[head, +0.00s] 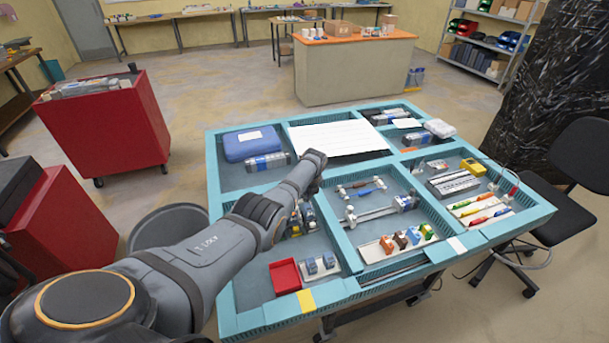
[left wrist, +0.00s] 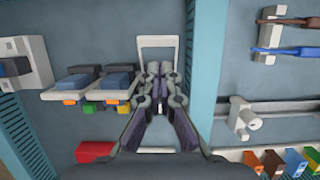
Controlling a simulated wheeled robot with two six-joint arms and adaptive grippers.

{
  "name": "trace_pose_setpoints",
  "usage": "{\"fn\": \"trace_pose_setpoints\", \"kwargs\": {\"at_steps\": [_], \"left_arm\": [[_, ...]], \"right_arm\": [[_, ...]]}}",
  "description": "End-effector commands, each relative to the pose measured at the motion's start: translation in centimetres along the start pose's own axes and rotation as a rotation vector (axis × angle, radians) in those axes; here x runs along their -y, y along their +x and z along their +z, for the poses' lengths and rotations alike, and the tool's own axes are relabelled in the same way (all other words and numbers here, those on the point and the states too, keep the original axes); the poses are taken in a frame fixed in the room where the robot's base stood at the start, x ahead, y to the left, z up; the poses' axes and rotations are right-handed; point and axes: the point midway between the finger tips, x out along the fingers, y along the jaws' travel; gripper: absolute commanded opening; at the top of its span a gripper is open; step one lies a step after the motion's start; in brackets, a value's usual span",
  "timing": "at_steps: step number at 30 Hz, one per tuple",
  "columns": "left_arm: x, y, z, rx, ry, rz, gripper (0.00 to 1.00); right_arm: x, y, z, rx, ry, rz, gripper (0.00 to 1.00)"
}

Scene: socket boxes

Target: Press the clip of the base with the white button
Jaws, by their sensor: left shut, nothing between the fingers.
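My left gripper (left wrist: 158,70) is shut and empty in the left wrist view, with its fingertips over a white frame-shaped base (left wrist: 158,42) in a tray compartment. The fingers hide the middle of that base, and I cannot tell whether they touch it. Two pale bases with blue blocks stand to its left, the outer one (left wrist: 70,82) and the inner one (left wrist: 112,82). They have orange clips, with green and yellow pieces beside them. I cannot make out a white button for certain. In the head view my left arm largely covers the bases.
A teal divided table tray (head: 240,322) surrounds the bases. A red bin (head: 285,276) lies in the near compartment. A teal divider (left wrist: 202,70) runs right of the gripper, with a rail and white fitting (left wrist: 240,118) beyond it. Coloured blocks (head: 407,238) stand in the neighbouring compartment.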

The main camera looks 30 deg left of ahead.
Motion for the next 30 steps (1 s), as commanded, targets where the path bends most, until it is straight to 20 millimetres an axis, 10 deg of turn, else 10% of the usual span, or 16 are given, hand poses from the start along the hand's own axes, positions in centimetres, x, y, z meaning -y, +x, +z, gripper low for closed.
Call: {"fn": "trace_pose_setpoints", "kwargs": {"at_steps": [1, 15, 30], "left_arm": [[0.3, -2.3, 0.2, -0.001, 0.000, 0.000, 0.00], [0.3, -9.6, 2.9, 0.001, -0.002, 0.000, 0.00], [0.2, -10.5, 3.1, 0.000, -0.002, 0.002, 0.00]], "right_arm": [[-0.2, -2.6, -0.2, 0.000, 0.000, 0.000, 0.40], [0.3, -2.0, -0.1, 0.001, 0.002, -0.005, 0.40], [0.0, -2.0, 0.0, 0.003, 0.001, -0.002, 0.40]]}}
